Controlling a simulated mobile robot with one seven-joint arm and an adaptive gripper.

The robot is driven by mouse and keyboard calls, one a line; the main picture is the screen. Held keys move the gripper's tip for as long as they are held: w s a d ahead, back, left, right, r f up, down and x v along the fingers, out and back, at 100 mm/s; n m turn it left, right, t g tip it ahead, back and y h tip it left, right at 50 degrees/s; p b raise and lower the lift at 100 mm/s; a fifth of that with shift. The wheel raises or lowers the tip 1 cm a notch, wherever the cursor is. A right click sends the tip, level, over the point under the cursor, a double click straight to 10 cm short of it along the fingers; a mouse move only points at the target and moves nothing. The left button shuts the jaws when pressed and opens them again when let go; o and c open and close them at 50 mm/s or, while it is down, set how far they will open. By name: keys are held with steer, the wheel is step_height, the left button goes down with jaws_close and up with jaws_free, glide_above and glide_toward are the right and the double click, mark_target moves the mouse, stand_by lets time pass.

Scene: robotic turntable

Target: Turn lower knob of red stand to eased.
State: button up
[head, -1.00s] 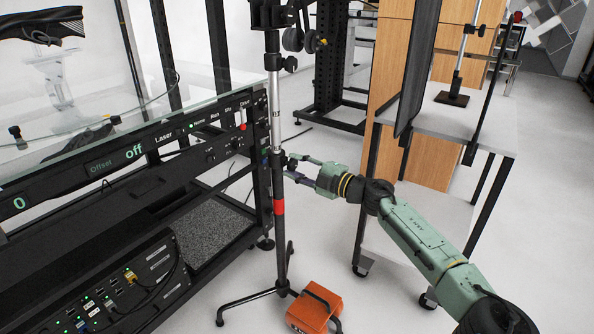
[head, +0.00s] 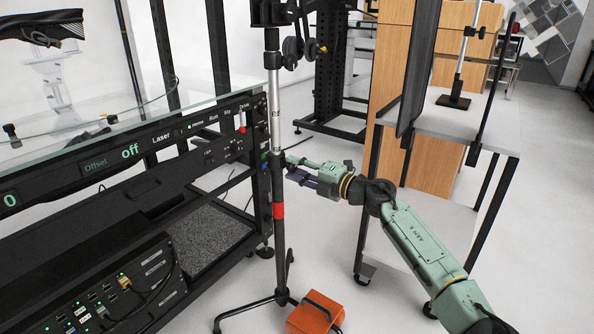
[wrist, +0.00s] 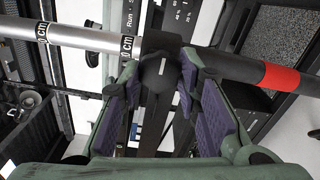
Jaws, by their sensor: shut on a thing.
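The red stand (head: 278,211) is an upright pole with a red band, a silver upper tube and black legs. Its lower knob (wrist: 158,73) is round and black with a short white mark, which points nearly straight up in the wrist view. My gripper (wrist: 160,75) has a fingertip on each side of the knob and is shut on it. In the head view my gripper (head: 288,168) reaches the pole from the right, at the collar above the red band. The knob itself is hidden by the fingers there.
An upper knob (head: 290,62) sits higher on the pole. A black equipment rack (head: 262,170) stands close on the left. An orange block (head: 315,315) lies at the stand's foot. A white cart (head: 455,125) stands to the right, behind my arm.

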stand_by(0.3)
steer(key=o, duration=1.1)
steer(key=shift+o, duration=0.2)
steer(key=v, duration=1.2)
